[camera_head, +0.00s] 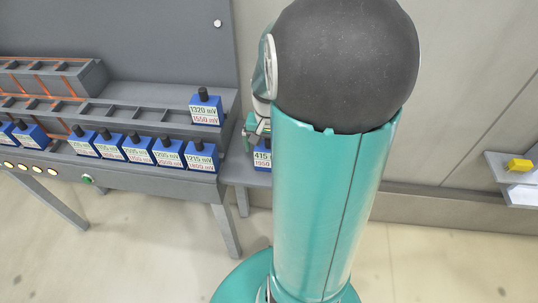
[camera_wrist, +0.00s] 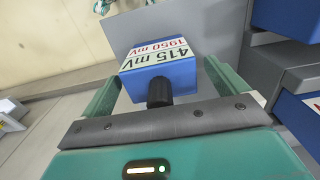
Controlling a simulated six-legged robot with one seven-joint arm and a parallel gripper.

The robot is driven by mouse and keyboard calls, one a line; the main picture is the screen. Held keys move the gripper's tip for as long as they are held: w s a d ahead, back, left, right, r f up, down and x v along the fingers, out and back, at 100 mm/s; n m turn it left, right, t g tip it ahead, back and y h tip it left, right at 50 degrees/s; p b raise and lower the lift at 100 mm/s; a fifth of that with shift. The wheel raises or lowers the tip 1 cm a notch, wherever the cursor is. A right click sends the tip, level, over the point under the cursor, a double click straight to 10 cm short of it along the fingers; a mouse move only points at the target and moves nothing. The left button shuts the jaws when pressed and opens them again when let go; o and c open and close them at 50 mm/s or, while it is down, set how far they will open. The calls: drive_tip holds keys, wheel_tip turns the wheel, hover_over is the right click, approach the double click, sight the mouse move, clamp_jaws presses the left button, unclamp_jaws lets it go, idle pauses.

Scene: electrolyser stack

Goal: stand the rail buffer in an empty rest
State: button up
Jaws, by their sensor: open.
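No label names the rail buffer. A blue block marked 415 mV and 1950 mV (camera_wrist: 160,68), with a black knob, stands on a grey side ledge; it also shows in the head view (camera_head: 262,158), partly hidden by my arm. My gripper (camera_wrist: 162,75) is open, its teal fingers on either side of this block; I cannot tell whether they touch it. In the head view the gripper (camera_head: 255,128) is mostly hidden behind my arm. The grey rack's middle tier (camera_head: 150,116) has several empty divided rests left of a block marked 1320 mV (camera_head: 206,107).
Several more blue blocks (camera_head: 139,149) stand along the rack's front row. Orange bars (camera_head: 40,85) cross the left tiers. A yellow block (camera_head: 519,165) lies on a wall shelf at the far right. Blue blocks (camera_wrist: 285,18) and a grey rack edge are close on the right of the wrist view.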

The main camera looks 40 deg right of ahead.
drive_tip(key=shift+f, duration=0.9)
drive_tip(key=shift+r, duration=0.1)
drive_tip(key=c, duration=1.4)
drive_tip(key=shift+c, duration=0.2)
drive_tip(key=shift+r, duration=0.1)
